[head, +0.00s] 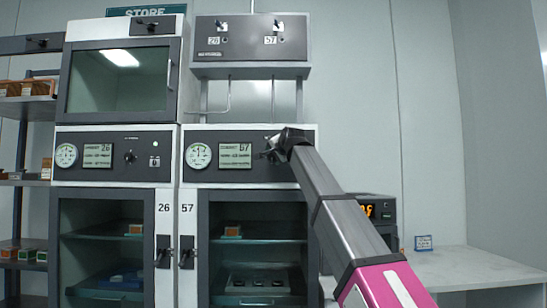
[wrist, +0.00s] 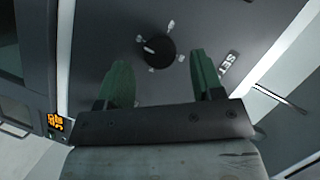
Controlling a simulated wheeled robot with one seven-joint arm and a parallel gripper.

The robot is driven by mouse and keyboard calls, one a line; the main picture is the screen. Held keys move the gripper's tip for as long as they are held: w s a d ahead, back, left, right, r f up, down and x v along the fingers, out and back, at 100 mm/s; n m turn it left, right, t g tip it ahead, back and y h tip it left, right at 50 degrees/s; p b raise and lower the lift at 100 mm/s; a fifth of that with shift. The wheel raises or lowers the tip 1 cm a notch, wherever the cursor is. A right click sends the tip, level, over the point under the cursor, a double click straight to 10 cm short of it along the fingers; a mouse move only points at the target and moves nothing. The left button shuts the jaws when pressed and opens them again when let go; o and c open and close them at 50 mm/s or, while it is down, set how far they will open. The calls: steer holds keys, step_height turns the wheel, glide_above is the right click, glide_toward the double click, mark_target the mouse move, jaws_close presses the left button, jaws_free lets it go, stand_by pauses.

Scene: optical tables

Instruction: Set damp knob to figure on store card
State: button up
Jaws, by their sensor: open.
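Cabinet 57's panel (head: 292,175) carries a round dial (head: 199,156) and a lit screen (head: 235,155) headed 57. My gripper (head: 272,150) is at the right part of this panel and hides what is behind it in the head view. In the wrist view, a dark round knob (wrist: 155,51) with pale marks around it sits just beyond and between my green fingertips. The fingers are open, with no contact visible. A SET label (wrist: 228,65) is right of the knob. No legible card figure shows.
Cabinet 26's panel (head: 114,178) on the left has its own dial, screen and knob (head: 130,156). A switch box (head: 250,40) hangs above cabinet 57. A blue-edged card (head: 423,242) stands by the right bench (head: 470,268); its writing is too small to read. An orange-lit instrument (head: 378,212) stands behind my arm.

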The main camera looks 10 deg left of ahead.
steer(key=shift+x, duration=0.95)
steer(key=c, duration=0.9)
